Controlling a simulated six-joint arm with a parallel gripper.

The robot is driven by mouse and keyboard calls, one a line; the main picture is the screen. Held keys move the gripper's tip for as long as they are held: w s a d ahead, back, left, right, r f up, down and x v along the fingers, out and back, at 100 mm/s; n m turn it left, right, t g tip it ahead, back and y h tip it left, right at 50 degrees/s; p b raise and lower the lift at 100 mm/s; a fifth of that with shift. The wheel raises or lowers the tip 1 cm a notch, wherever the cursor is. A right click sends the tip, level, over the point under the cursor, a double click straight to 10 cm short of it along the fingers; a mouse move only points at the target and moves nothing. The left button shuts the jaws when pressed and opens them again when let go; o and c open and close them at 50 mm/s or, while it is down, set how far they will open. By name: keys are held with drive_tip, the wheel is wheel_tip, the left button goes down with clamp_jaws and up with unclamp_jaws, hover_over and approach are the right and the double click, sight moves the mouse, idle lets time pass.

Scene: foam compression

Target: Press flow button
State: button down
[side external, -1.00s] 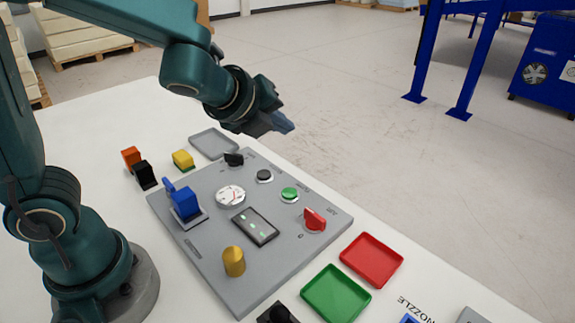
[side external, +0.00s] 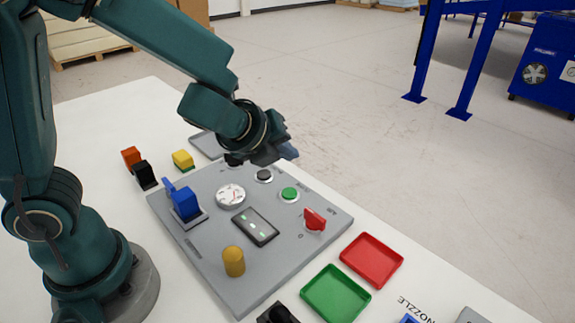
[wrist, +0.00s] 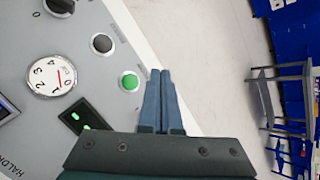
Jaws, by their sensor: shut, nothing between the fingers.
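The grey control panel (side external: 200,260) lies on the white table. A green round button (side external: 289,194) and a black round button (side external: 264,176) sit near its far right edge; I cannot read which label says flow. In the wrist view the green button (wrist: 130,82) is just left of the fingertips, and the black button (wrist: 102,43) is farther up and left. My gripper (side external: 288,152) is shut and empty, above the panel's far edge and apart from the buttons. Its closed fingers (wrist: 160,78) show in the wrist view.
The panel also bears a white dial gauge (side external: 230,195), a red knob (side external: 315,219), a blue block (side external: 185,204) and a yellow cylinder (side external: 234,262). Red (side external: 371,260) and green (side external: 335,294) trays lie to the right. Small coloured blocks (side external: 183,160) stand at the left.

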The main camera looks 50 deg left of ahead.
sight(287, 197)
drive_tip(key=shift+f, duration=3.2)
drive_tip(key=shift+f, duration=0.4)
drive_tip(key=shift+f, duration=0.45)
drive_tip(key=shift+r, duration=0.1)
idle(0.4)
drive_tip(key=shift+r, duration=0.75)
drive_tip(key=shift+r, duration=2.55)
